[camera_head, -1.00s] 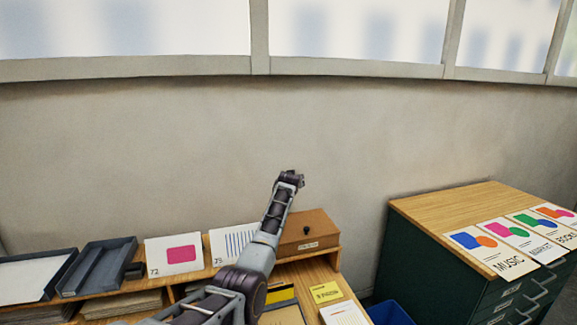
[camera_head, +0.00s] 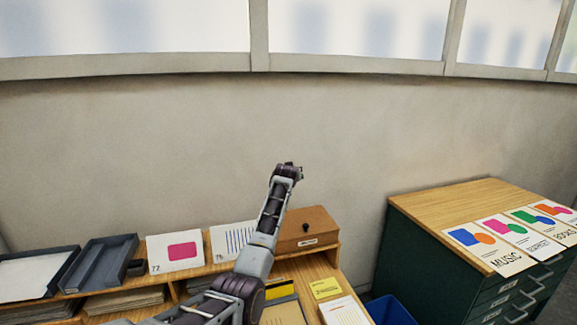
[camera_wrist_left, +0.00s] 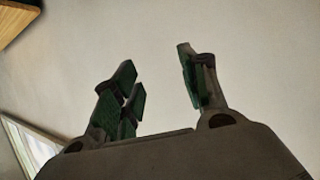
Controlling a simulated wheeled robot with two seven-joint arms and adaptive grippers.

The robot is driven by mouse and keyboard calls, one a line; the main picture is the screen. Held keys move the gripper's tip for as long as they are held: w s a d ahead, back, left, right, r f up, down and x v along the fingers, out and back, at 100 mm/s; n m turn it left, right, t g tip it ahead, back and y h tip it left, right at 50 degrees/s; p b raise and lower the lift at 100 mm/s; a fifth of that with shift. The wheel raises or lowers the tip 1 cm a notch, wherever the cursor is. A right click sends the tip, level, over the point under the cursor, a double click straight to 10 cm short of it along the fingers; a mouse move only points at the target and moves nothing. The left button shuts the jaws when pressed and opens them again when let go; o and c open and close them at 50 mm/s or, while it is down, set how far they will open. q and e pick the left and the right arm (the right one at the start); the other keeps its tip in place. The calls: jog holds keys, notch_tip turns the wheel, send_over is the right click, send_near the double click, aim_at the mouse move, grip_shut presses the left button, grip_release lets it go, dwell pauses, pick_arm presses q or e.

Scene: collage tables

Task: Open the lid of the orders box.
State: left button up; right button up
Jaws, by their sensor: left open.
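The orders box (camera_head: 318,229) is a brown wooden box with a small dark knob (camera_head: 306,226) on its lid and a pale label on its front. It stands on the wooden shelf at the right end, and its lid looks shut. My left arm rises in front of the shelf, its forearm covering the box's left side. My left gripper (camera_head: 288,167) is at the arm's top end, above the box and apart from it. In the left wrist view my left gripper (camera_wrist_left: 160,88) is open and empty, with bare wall behind it. My right gripper is not in view.
Grey trays (camera_head: 101,267) and two picture cards, one with a pink shape (camera_head: 183,251), stand on the shelf left of the arm. A yellow card (camera_head: 325,288) lies below the box. A green cabinet (camera_head: 421,258) with posters stands at right, a blue bin (camera_head: 388,311) beside it.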

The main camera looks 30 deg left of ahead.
pick_arm(q)
jog(key=s+d+r, duration=0.1)
jog(key=s+r, duration=0.4)
jog(key=r, duration=0.1)
jog(key=shift+r, duration=0.15)
dwell(1.3)
dwell(0.4)
jog(key=shift+s+d+r, duration=0.1)
jog(key=shift+s+d, duration=0.05)
jog(key=shift+s, duration=0.05)
jog(key=v, duration=1.1)
jog(key=shift+s, duration=0.25)
jog(key=shift+d, duration=0.15)
dwell(0.8)
